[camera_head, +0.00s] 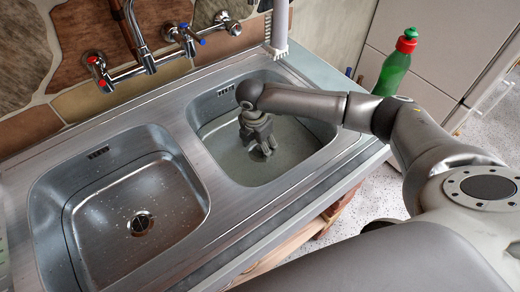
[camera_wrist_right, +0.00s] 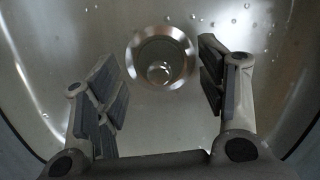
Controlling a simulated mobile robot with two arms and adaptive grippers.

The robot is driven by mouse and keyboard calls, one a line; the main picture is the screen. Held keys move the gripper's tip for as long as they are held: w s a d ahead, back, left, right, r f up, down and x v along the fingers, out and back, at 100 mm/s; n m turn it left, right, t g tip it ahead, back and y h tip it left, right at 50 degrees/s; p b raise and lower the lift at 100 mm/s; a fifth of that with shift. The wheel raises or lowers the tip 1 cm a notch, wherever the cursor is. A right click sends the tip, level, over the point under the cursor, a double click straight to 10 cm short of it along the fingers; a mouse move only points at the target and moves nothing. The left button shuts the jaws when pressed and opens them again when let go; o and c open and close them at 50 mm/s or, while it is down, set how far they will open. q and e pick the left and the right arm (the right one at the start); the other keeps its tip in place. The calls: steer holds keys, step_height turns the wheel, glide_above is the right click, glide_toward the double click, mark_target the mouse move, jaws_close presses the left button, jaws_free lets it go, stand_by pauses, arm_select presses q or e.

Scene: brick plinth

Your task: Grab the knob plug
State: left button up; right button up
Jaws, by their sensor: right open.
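The knob plug (camera_wrist_right: 162,62) shows in the right wrist view as a round, shiny metal piece with a small knob in its middle, at the bottom of the right basin. My right gripper (camera_wrist_right: 158,82) is open above it, one finger on each side of the picture, with the plug between and beyond them. No contact with the plug is visible. In the head view my right gripper (camera_head: 263,152) points down into the right basin (camera_head: 305,155) and hides most of the plug area. My left gripper is not in view.
The left basin (camera_head: 95,235) is empty, with an open drain (camera_head: 141,223). Taps (camera_head: 147,65) are on the wall behind. A green bottle with a red cap (camera_head: 393,68) stands at the right. The right basin's walls surround my gripper.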

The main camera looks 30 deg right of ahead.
steer(key=shift+f, duration=0.4)
steer(key=shift+c, duration=0.4)
steer(key=c, duration=1)
steer(key=shift+r, duration=0.1)
step_height(320, 180, up, 10)
steer(key=shift+f, duration=0.1)
step_height(320, 180, up, 12)
steer(key=p, duration=1.1)
steer(key=shift+f, duration=0.25)
